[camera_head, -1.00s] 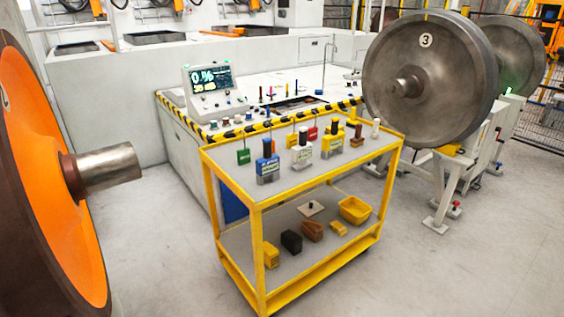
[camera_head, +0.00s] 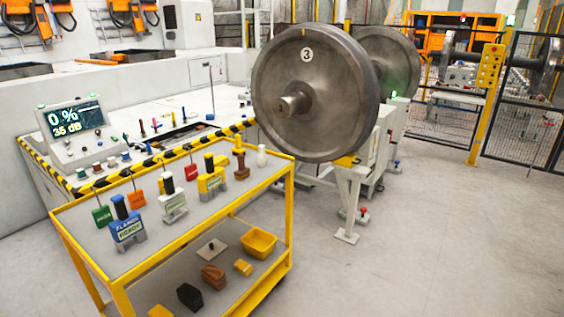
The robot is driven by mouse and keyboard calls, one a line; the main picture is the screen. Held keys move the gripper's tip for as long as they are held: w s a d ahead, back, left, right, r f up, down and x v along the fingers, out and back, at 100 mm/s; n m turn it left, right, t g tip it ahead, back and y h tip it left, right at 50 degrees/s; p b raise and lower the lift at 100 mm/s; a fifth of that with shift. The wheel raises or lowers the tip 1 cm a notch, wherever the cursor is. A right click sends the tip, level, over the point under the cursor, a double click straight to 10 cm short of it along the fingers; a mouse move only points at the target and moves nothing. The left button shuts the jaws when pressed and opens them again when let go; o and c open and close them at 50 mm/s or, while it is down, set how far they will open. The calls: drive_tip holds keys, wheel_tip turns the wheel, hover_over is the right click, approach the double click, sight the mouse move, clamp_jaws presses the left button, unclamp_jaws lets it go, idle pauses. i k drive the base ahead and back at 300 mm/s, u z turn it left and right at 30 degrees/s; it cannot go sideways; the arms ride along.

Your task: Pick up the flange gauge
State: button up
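The flange gauge (camera_head: 126,231) is the blue block with a dark upright handle and a grey forked foot; its white label seems to read "FLANGE". It stands upright on the top shelf of the yellow cart (camera_head: 168,247), near the left front corner. A white gauge (camera_head: 172,205) and a yellow gauge (camera_head: 211,181), of similar build, stand further right on the same shelf. My gripper is in no view.
A yellow bin (camera_head: 259,242) and several blocks lie on the lower shelf. A control console (camera_head: 77,138) stands behind, and a large steel wheel (camera_head: 330,100) at the back. Floor right of the cart is clear.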

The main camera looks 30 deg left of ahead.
sight(129, 224)
drive_tip(key=u, duration=0.15)
drive_tip(key=i, duration=0.25)
drive_tip(key=u, duration=0.15)
drive_tip(key=k, duration=0.2)
drive_tip(key=u, duration=3.3)
drive_tip(key=k, duration=0.35)
drive_tip(key=u, duration=0.3)
